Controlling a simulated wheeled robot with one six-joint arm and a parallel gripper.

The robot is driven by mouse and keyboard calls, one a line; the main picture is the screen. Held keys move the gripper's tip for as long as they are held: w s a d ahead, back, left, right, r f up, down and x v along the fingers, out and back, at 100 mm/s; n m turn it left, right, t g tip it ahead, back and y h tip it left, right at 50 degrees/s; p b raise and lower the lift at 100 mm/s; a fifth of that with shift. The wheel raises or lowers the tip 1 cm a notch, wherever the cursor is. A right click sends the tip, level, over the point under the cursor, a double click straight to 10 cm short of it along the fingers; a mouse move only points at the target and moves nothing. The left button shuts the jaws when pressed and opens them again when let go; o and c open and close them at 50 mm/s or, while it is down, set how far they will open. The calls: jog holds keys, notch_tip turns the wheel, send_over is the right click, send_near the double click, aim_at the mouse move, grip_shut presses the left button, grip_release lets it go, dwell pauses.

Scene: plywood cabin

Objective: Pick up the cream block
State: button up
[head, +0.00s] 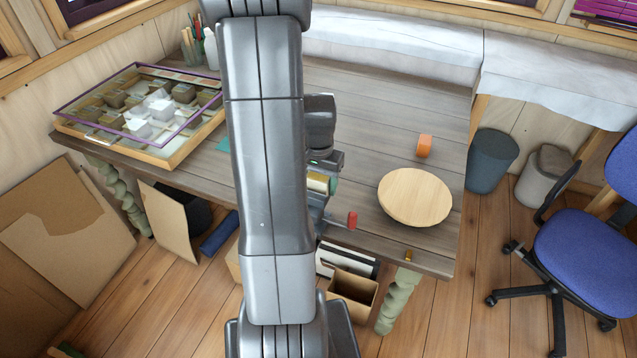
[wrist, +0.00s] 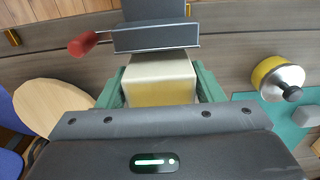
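The cream block (wrist: 160,80) sits between the two green fingers of my gripper (wrist: 161,88) in the wrist view. The fingers lie close against its left and right sides, and the gripper looks shut on it. In the head view the block (head: 318,183) shows only in part at the right edge of my arm, which hides most of my gripper. I cannot tell whether the block touches the table (head: 385,95) or is held above it.
A grey vise-like tool (wrist: 155,37) with a red handle (wrist: 84,44) lies just beyond the block. A round wooden board (head: 415,197) and an orange roll (head: 425,146) are to the right. A yellow pot-like thing (wrist: 277,78) is beside a teal mat (wrist: 285,125). A display case (head: 140,110) stands left.

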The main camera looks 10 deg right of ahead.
jog(key=c, duration=0.6)
jog(key=shift+o, duration=0.2)
jog(key=shift+r, duration=0.1)
